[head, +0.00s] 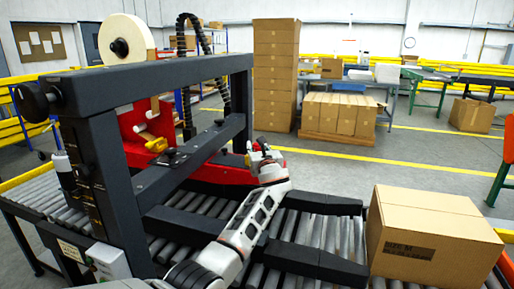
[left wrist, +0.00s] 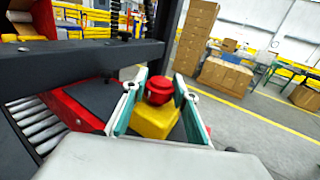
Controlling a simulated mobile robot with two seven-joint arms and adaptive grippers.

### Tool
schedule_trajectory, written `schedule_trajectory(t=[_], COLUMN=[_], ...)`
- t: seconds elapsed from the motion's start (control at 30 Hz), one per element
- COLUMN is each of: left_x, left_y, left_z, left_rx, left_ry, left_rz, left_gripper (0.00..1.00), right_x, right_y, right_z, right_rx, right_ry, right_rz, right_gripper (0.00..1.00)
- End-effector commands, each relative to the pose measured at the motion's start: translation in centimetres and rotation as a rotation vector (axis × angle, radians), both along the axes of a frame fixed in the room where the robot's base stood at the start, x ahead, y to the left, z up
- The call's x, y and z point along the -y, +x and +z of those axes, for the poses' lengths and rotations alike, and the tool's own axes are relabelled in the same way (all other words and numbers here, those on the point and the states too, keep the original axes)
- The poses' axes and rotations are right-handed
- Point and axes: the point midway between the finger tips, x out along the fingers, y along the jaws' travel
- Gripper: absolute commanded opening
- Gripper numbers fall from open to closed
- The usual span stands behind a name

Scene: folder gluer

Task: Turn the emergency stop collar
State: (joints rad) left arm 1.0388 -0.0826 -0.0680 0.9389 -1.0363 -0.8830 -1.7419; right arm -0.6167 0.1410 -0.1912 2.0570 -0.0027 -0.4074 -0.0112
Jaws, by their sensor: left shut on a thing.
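The emergency stop shows in the left wrist view as a red round collar (left wrist: 159,91) on top of a yellow box (left wrist: 155,121). My left gripper (left wrist: 159,98) has its two green-lined fingers on either side of the red collar and is shut on it. In the head view my left arm reaches over the rollers, and the left gripper (head: 262,150) is at the red part of the machine. There the gripper hides the stop. My right gripper is not in view.
The dark machine frame (head: 165,85) stands close on the left of my left gripper. A cardboard box (head: 425,235) sits at the right on the roller conveyor (head: 330,232). Stacked cartons (head: 275,75) stand farther back on the floor.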

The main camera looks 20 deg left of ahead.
Motion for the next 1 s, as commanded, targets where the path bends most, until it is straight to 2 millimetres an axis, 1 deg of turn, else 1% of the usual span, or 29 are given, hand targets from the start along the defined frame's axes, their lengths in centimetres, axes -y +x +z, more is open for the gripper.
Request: schedule_trajectory(t=[0.03,0.17,0.2,0.27,0.6,0.73,0.87,1.0], left_x=[0.0,0.0,0.0,0.0,0.1,0.4,1.2,2.5], left_y=[0.0,0.0,0.0,0.0,0.0,-0.4,-1.5,-3.3], left_z=[-0.3,-0.3,-0.3,-0.3,-0.1,-0.2,-0.2,-0.2], left_rx=[-0.004,-0.004,-0.004,-0.004,-0.001,0.000,0.000,-0.001], left_ry=[-0.001,-0.001,-0.001,-0.001,-0.001,-0.001,-0.003,-0.002], left_rz=[0.000,0.000,0.000,0.000,0.000,-0.001,-0.002,-0.002], left_gripper=[0.06,0.06,0.30,0.45,0.45,0.45,0.45,0.45], right_x=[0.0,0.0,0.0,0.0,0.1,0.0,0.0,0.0], right_y=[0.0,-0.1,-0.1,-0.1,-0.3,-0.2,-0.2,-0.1], right_z=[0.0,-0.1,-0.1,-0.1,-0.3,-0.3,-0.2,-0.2], right_rx=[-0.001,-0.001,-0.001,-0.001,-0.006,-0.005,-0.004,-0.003], right_ry=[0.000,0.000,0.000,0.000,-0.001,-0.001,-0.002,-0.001], right_rz=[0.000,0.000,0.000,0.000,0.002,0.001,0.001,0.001], right_gripper=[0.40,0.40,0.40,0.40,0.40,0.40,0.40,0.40])
